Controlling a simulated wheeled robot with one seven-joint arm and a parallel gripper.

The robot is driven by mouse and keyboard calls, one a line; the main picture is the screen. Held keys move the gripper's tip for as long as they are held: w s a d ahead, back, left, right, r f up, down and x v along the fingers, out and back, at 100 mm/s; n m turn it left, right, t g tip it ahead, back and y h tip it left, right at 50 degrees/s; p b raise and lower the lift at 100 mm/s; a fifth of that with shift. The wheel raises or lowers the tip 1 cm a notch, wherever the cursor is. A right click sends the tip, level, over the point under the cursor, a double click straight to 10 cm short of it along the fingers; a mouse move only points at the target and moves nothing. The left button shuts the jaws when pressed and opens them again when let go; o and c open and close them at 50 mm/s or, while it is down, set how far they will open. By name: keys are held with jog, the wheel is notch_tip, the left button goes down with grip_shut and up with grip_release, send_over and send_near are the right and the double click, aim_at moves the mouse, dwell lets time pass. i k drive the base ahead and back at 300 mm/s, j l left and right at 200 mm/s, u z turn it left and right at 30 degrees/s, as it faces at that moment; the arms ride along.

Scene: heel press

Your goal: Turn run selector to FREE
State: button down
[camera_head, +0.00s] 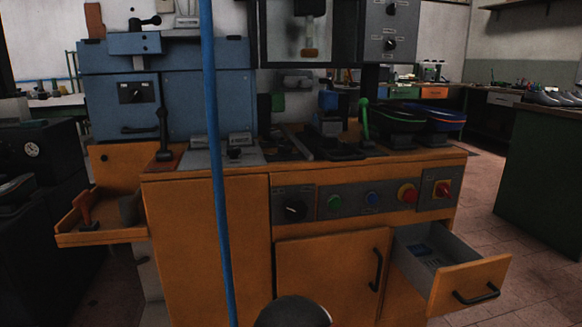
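A black rotary selector knob (293,210) sits at the left end of the grey control panel (353,200) on the front of the orange machine cabinet. Its pointer and the small label marks around it are too small and dark to read, so its position cannot be told. Other black knobs are on the upper grey box, an upper one (390,9) and a lower one (389,44), and one (135,93) is on the blue housing. Which of these is the run selector cannot be read. My gripper is not in view.
The panel also has a green button (335,202), a blue button (372,199), a red stop button (407,194) and a red-yellow switch (443,188). An open drawer (470,287) juts out below right. A blue vertical pole (217,160) stands in front. A side tray (100,237) sticks out left.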

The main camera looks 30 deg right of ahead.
aim_at(296, 210)
jog(key=j+z, duration=0.25)
jog(key=z, duration=0.15)
jog(key=i+j+z, duration=0.1)
jog(key=j+z, duration=0.15)
jog(key=z, duration=0.2)
jog(key=j+z, duration=0.25)
jog(key=z, duration=0.15)
